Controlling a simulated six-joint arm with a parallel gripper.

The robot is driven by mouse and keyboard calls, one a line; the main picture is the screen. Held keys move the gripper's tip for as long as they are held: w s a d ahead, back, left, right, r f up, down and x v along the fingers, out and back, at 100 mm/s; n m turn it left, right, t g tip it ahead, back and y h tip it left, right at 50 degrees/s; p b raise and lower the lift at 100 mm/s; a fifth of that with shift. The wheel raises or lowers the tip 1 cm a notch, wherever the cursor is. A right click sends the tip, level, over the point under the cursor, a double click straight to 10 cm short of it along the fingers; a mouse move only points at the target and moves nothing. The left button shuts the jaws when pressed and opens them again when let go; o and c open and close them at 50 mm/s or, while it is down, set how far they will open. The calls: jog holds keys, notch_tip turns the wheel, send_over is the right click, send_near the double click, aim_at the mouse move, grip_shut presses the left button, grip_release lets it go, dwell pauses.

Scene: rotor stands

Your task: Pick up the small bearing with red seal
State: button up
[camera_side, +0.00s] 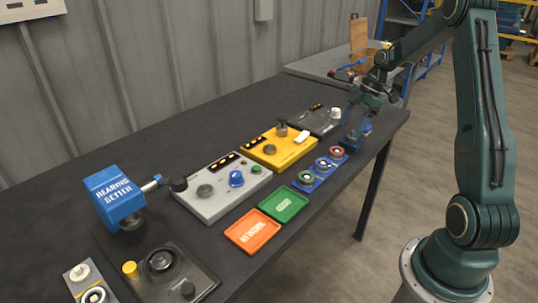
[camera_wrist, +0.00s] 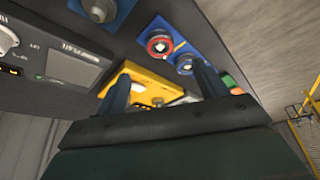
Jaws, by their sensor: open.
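The bearing with the red seal (camera_side: 337,152) sits on a blue stand in a row along the right side of the table. In the wrist view the red-sealed bearing (camera_wrist: 158,44) lies beyond my fingertips. Beside it is a bearing with a blue seal (camera_side: 322,165), which also shows in the wrist view (camera_wrist: 185,64). A green-ringed bearing (camera_side: 305,178) is at the near end of the row. My gripper (camera_side: 352,118) is open and empty, above the table near the far end of the row. Its two fingers (camera_wrist: 161,72) stand apart in the wrist view.
Another blue stand (camera_side: 361,130) is below my gripper, partly hidden. A yellow box (camera_side: 275,148), a grey box (camera_side: 222,190) and a dark box (camera_side: 318,120) stand left of the row. Green (camera_side: 284,205) and orange (camera_side: 252,231) trays lie nearer the camera.

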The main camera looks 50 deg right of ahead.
aim_at(337, 151)
jog(key=shift+x, duration=1.55)
jog(key=shift+f, duration=0.1)
jog(key=shift+x, duration=2.55)
jog(key=shift+s, duration=0.1)
jog(key=shift+c, duration=0.4)
jog(key=c, duration=1)
